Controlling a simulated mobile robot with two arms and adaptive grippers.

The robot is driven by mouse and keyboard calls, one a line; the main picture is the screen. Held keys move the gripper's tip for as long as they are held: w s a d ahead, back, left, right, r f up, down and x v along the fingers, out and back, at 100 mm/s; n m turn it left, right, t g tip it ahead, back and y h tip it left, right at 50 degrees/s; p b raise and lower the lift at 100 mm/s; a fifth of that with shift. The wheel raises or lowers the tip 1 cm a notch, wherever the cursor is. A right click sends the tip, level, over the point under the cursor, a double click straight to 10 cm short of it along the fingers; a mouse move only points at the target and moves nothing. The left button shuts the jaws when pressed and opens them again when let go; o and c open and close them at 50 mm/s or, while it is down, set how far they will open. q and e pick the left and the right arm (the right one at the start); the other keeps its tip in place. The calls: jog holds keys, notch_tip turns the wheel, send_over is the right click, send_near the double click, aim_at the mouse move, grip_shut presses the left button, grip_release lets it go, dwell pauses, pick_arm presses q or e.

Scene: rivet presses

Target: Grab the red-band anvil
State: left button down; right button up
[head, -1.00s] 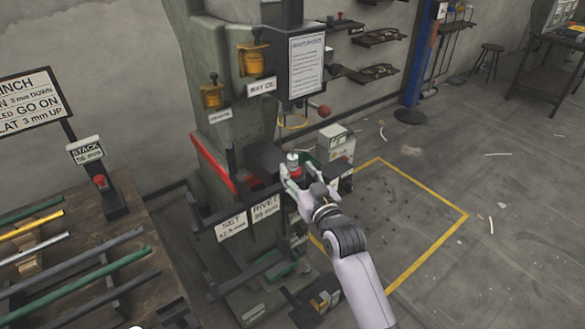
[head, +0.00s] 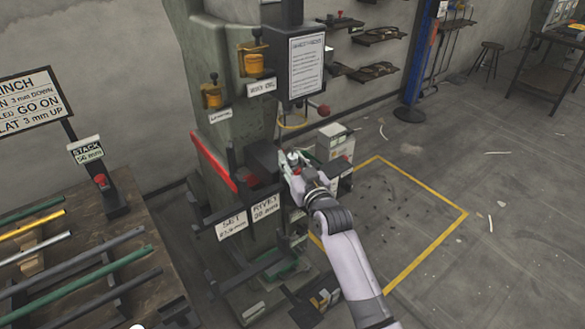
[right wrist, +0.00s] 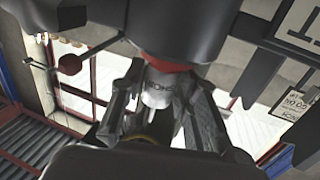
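The red-band anvil, a short silver cylinder with a red band (right wrist: 158,86) and dark lettering, shows in the middle of the right wrist view. It sits at the press, below a dark block. My right gripper (head: 293,162) is at the press throat, and its fingers stand on either side of the anvil. In the right wrist view the dark fingers of this gripper (right wrist: 160,98) look open, with narrow gaps at the cylinder; contact is hard to judge. In the head view the gripper mostly hides the anvil. My left gripper is out of view.
The green-grey press (head: 240,135) has a red stripe, amber oil cups and hanging signs (head: 232,224). A pale box (head: 333,142) stands close behind my right gripper. A wooden bench with rods (head: 95,255) is at left. Open floor inside yellow lines (head: 425,245) lies at right.

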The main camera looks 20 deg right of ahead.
grip_shut()
jog(key=shift+r, duration=0.15)
dwell(0.4)
